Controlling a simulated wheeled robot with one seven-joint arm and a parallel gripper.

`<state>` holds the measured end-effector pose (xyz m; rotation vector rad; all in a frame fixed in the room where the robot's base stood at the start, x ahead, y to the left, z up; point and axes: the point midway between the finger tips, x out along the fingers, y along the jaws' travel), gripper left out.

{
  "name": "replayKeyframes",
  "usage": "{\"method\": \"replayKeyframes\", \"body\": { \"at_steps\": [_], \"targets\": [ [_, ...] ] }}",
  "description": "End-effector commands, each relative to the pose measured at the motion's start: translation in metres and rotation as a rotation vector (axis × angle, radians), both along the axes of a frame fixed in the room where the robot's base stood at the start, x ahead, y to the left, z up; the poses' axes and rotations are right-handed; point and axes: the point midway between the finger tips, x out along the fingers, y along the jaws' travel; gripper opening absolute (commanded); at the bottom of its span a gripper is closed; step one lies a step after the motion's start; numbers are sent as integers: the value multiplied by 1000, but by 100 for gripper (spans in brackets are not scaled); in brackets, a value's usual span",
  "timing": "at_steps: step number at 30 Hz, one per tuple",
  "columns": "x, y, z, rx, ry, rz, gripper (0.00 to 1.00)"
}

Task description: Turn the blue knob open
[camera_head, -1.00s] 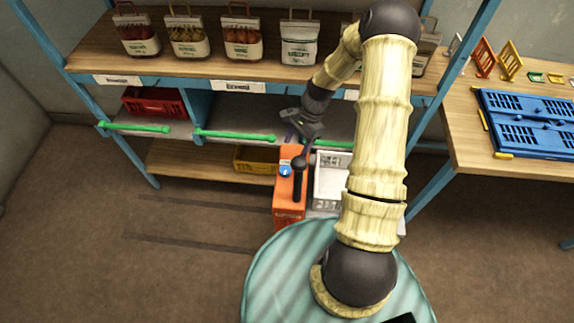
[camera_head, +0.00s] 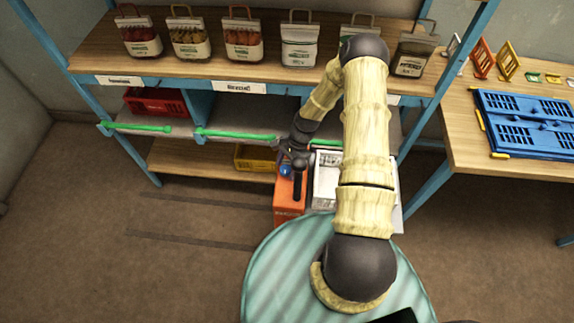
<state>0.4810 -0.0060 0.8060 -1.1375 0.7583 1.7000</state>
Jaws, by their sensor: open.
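The blue knob (camera_head: 285,170) sits on top of an orange box-shaped unit (camera_head: 289,206) on the floor in front of the shelf. It is partly hidden by my gripper. My gripper (camera_head: 291,167) is open and points down right at the knob, seen from above. I cannot tell whether the fingers touch the knob or stand around it. A black upright handle (camera_head: 298,187) rises from the same orange unit, close to the right of the knob.
A white crate (camera_head: 325,187) stands right of the orange unit, partly behind my arm. The blue-framed shelf (camera_head: 190,70) holds several sacks, with green bars (camera_head: 235,136) along its lower edge. A wooden table (camera_head: 475,150) with a blue crate stands right. The floor at left is clear.

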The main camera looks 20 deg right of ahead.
Motion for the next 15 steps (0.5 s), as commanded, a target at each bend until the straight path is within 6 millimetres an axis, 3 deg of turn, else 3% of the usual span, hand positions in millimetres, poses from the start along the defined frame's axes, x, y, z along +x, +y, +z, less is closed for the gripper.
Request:
{"method": "replayKeyframes", "body": {
  "at_steps": [2,9,15],
  "targets": [
    [0,0,0,0,0,0,59],
    [0,0,0,0,0,-1,15],
    [0,0,0,0,0,4,15]
  ]
}}
